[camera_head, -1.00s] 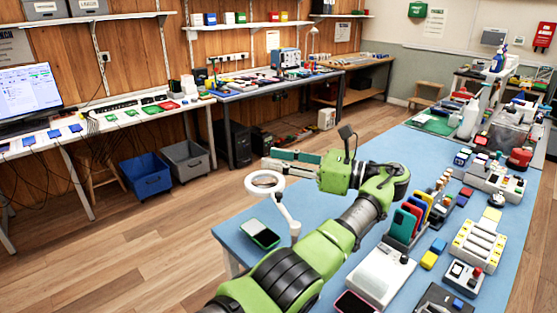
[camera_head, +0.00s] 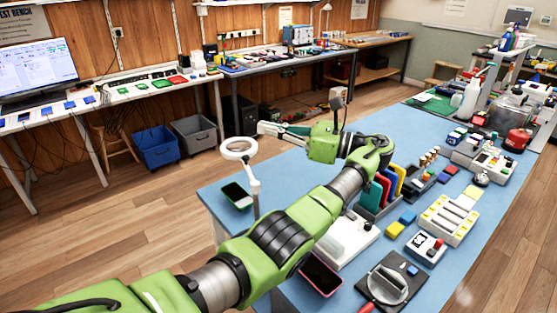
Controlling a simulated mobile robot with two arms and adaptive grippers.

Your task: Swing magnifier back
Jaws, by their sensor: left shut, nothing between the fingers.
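The magnifier (camera_head: 238,149) is a white ring lens on a white jointed arm, standing at the left edge of the blue-topped table. Its ring is raised above a phone with a green edge (camera_head: 236,195) that lies on the table. My left gripper (camera_head: 262,129) is shut and empty. Its fingertips are just right of and beyond the ring in the picture; I cannot tell whether they touch it. My green left arm crosses the front of the table and hides part of the magnifier's base. My right gripper is not in view.
A phone with a pink edge (camera_head: 321,274) lies near the front. A rack of coloured cases (camera_head: 385,187) stands right of my left wrist. A white box (camera_head: 347,238) and a battery tray (camera_head: 449,218) are on the blue table (camera_head: 400,133). Blue (camera_head: 157,147) and grey bins stand on the floor.

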